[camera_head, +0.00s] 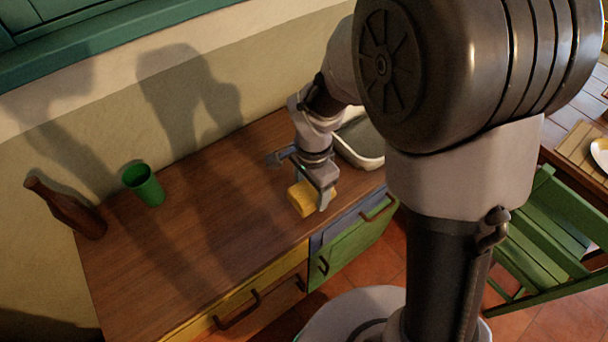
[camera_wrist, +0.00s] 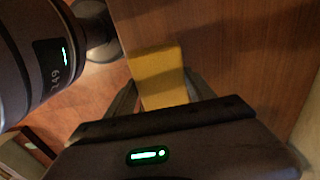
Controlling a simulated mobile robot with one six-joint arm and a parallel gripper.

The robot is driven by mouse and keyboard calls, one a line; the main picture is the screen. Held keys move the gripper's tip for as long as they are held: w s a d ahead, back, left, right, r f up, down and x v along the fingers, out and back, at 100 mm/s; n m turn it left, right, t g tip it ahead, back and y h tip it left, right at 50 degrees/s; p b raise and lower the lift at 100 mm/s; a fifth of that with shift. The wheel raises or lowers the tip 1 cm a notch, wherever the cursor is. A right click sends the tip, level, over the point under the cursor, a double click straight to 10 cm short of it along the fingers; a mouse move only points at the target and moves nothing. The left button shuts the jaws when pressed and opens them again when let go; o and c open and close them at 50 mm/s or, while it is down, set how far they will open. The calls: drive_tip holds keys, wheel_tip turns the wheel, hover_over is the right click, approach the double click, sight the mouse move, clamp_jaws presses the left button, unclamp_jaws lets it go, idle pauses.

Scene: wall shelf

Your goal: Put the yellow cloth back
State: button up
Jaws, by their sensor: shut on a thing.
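The yellow cloth (camera_head: 303,199) is a small block-like folded piece at the front right part of the wooden counter, near its front edge. My gripper (camera_head: 316,190) is over it with its fingers pointing down. In the wrist view the yellow cloth (camera_wrist: 158,75) sits between the two fingers of my gripper (camera_wrist: 160,92), which are shut on it. I cannot tell whether the cloth touches the counter or is slightly above it.
A green cup (camera_head: 145,186) and a brown bottle (camera_head: 65,208) stand at the counter's left. A pale basin (camera_head: 358,158) is behind my gripper to the right. The counter's middle (camera_head: 215,215) is clear. A green chair (camera_head: 555,240) stands at right.

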sight(302, 185)
drive_tip(key=w, duration=0.1)
drive_tip(key=w+a, duration=0.2)
drive_tip(key=shift+w+f, duration=0.2)
drive_tip(key=shift+w, duration=0.15)
wheel_tip(302, 185, down, 4)
drive_tip(key=b, duration=0.2)
drive_tip(key=shift+r+b, duration=0.15)
drive_tip(key=shift+b, duration=0.15)
drive_tip(key=shift+r, duration=0.15)
drive_tip(key=shift+f, duration=0.2)
drive_tip(key=o, duration=1.2)
